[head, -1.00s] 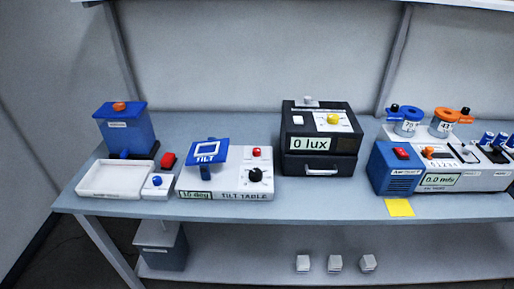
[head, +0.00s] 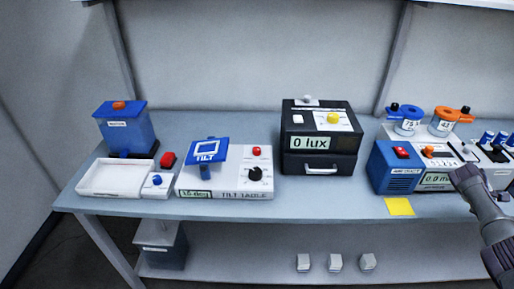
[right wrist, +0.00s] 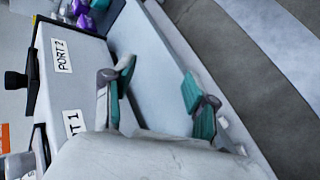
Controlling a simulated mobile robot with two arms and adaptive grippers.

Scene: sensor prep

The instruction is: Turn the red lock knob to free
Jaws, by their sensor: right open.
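The tilt table (head: 226,185) is a white box with a blue tilted plate (head: 207,150) marked TILT and a display that seems to read about 15 deg. A red knob (head: 256,151) sits on its top at the right rear, with a black dial (head: 254,173) in front of it. Whether the knob is locked or free cannot be read. My right gripper (right wrist: 158,92) is open and empty in the right wrist view, beside a white box marked PORT 1 and PORT 2 (right wrist: 75,75). In the head view my right arm is far right of the red knob. My left gripper is out of view.
A black light box (head: 320,163) reading 0 lux stands mid-bench. A blue fan unit (head: 397,172) is on the right. A white tray (head: 112,178), a separate red button (head: 167,159) and a blue bin (head: 126,128) are on the left. The front bench strip is mostly clear.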

